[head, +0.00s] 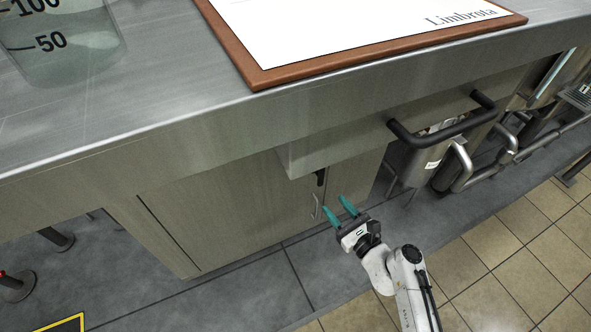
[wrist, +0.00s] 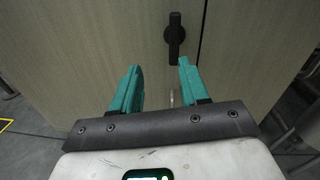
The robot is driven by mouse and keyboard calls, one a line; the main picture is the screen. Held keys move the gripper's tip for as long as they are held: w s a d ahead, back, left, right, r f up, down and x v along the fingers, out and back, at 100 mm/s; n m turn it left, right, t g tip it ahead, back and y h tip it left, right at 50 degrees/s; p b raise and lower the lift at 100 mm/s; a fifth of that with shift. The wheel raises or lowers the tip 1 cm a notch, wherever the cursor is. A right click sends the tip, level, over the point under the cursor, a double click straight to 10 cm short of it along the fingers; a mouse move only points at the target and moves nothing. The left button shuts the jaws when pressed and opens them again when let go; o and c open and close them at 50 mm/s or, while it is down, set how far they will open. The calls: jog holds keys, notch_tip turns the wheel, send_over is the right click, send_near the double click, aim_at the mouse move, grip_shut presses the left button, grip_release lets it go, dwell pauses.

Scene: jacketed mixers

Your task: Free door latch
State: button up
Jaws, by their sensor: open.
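The door latch is a small black handle (wrist: 174,38) on the wooden cabinet door (wrist: 90,45), upright beside the dark gap between two doors. It also shows small and dark in the head view (head: 320,177), just under the counter's drawer box. My gripper (head: 338,208) is open and empty, in front of the cabinet and below the latch. In the wrist view its teal fingers (wrist: 160,75) point toward the door, with the latch ahead, up and slightly right, near the right finger. No contact with the latch shows. A thin metal pull handle (head: 315,207) lies partly behind the fingers.
The metal counter (head: 150,130) overhangs the cabinet and holds a brown-framed sign (head: 390,70) and a glass beaker (head: 60,50). A black bar handle (head: 445,130) juts out at right, near metal pipes (head: 500,150). The tiled floor (head: 490,250) at right is clear.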

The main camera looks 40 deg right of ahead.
aim_at(322, 178)
jog(key=w+d+m, duration=0.1)
jog(key=w, duration=0.2)
jog(key=w+d+m+h, duration=0.1)
jog(key=w+d, duration=0.1)
jog(key=w, duration=0.2)
jog(key=w+d+b, duration=0.1)
jog(key=w, duration=0.3)
jog(key=shift+d+m+h, duration=0.2)
jog(key=shift+m+h, duration=0.1)
jog(key=shift+m, duration=0.1)
jog(key=shift+c, duration=0.4)
grip_shut()
